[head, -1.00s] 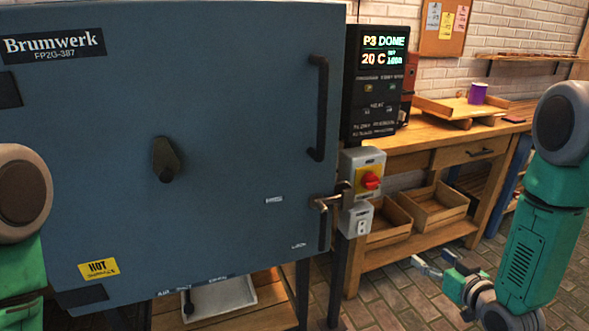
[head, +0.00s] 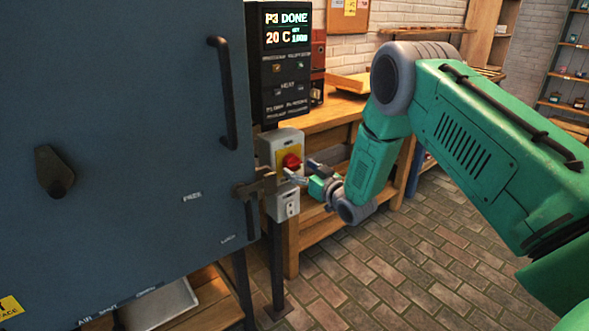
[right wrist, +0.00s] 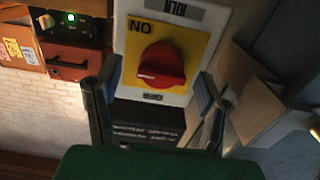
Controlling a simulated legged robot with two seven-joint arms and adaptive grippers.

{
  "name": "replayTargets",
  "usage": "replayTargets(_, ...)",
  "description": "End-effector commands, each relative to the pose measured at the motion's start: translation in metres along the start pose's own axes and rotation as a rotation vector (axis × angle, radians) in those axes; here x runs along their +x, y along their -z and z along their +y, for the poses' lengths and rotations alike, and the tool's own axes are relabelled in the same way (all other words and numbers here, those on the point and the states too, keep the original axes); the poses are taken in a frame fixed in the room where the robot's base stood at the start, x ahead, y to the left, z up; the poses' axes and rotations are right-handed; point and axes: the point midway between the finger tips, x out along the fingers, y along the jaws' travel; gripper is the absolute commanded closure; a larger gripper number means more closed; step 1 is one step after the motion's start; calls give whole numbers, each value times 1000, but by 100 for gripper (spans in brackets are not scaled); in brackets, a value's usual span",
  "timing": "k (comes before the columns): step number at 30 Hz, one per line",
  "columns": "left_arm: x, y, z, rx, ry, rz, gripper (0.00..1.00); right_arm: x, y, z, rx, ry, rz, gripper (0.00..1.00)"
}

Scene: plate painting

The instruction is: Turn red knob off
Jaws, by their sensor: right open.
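The red knob (head: 291,161) sits on a yellow plate on the grey switch box (head: 269,152), which stands on a post beside the blue kiln. In the right wrist view the red knob (right wrist: 161,65) is large and lies between and beyond the fingertips, on its yellow plate (right wrist: 190,42); the picture is upside down there. My right gripper (head: 300,172) is just in front of and slightly below the knob. In the right wrist view its two fingers (right wrist: 158,95) are spread apart with nothing between them. Whether they touch the plate I cannot tell. My left gripper is out of view.
The blue kiln door (head: 120,150) fills the left, with a black handle (head: 222,92) and a latch (head: 255,187) near the switch box. A display panel (head: 286,60) is above the box. A wooden workbench (head: 335,112) stands behind; brick floor is open at lower right.

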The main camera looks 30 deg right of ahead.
Motion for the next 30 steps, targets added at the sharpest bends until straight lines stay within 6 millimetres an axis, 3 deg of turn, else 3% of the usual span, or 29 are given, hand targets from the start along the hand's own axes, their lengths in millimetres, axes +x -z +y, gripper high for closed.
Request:
replayTargets(6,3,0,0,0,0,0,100,20,0,-1,-2,1,-1,37)
replayTargets(15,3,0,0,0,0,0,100,23,0,0,0,0,0,37)
replayTargets(16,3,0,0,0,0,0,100,23,0,0,0,0,-1,40)
replayTargets(20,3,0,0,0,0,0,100,23,0,0,0,0,-1,86)
replayTargets(30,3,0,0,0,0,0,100,22,0,0,-24,0,-2,86)
